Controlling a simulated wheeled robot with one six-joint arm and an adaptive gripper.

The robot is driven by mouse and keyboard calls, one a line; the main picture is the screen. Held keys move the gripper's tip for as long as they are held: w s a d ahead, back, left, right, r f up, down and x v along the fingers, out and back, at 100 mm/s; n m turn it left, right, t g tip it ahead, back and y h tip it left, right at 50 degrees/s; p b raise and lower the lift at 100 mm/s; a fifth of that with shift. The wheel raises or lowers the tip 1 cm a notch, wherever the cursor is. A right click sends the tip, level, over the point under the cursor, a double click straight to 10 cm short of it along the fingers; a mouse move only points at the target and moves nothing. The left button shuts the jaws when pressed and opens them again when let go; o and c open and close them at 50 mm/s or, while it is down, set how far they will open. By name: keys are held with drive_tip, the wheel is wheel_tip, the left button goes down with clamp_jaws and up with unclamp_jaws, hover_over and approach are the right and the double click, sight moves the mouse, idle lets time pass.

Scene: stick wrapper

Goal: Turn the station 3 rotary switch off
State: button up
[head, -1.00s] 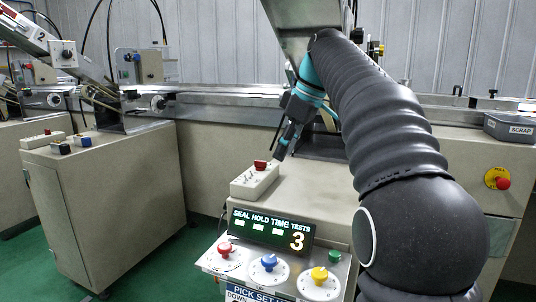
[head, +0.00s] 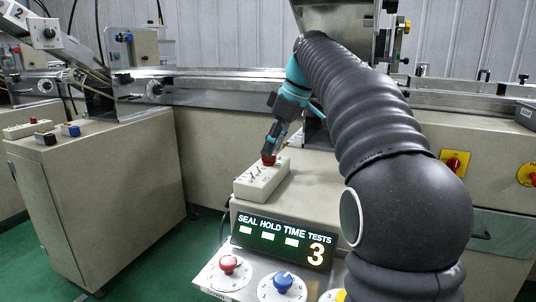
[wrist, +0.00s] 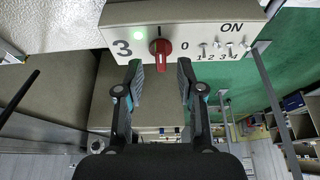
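The station 3 switch box (head: 262,182) is a cream box on the cabinet top, and it also shows at the top of the wrist view (wrist: 200,16). The switch's handle stands roughly upright in the wrist view, not towards the "0". My gripper (wrist: 160,76) is open and empty, its fingertips to either side of the switch and just short of it. In the head view my gripper (head: 271,148) hides part of the red switch (head: 268,161).
Several small numbered toggles (wrist: 220,48) sit beside the rotary switch under "ON". In front stands a display (head: 284,240) reading 3, above red (head: 229,266) and blue (head: 282,282) dials. A yellow-backed red switch (head: 454,163) is on the right panel.

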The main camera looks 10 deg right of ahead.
drive_tip(key=shift+x, duration=1)
drive_tip(key=shift+a+r, duration=0.1)
clamp_jaws()
